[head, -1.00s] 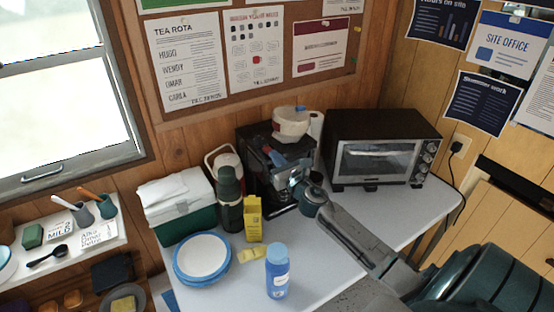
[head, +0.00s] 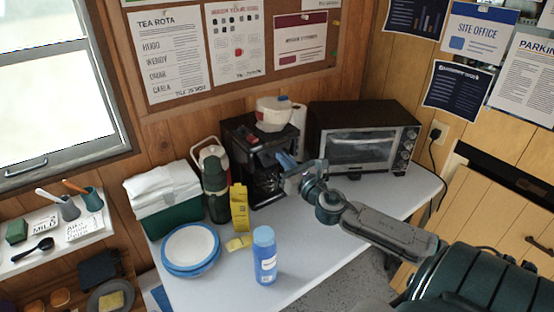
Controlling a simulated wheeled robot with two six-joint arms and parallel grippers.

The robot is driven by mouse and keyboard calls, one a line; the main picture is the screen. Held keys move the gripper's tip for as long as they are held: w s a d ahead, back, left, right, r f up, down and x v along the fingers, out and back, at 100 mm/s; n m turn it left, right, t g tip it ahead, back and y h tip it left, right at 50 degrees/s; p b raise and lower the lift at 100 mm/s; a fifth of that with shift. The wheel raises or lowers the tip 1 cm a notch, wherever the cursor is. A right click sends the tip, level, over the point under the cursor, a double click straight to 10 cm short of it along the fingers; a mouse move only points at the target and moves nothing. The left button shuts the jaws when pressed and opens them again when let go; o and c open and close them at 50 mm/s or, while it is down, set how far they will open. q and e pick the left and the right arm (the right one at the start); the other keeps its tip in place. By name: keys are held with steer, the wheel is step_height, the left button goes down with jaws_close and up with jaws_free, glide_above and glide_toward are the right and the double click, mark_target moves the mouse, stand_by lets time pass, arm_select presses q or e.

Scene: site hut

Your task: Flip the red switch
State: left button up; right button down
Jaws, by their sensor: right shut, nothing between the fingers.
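A black coffee machine (head: 235,137) stands against the back wall. A small red spot on its upper front looks like the red switch (head: 251,141); it is too small to tell which way it is set. My right gripper (head: 283,160) is shut and empty, with blue fingertips pointing left toward the machine. It is just right of the machine's front, apart from the red spot in the picture. The exact gap in depth cannot be told. My left gripper is not in view.
A toaster oven (head: 362,140) stands right of the machine. A blue bottle (head: 264,256) and plates (head: 190,248) are in front. The right tabletop is clear.

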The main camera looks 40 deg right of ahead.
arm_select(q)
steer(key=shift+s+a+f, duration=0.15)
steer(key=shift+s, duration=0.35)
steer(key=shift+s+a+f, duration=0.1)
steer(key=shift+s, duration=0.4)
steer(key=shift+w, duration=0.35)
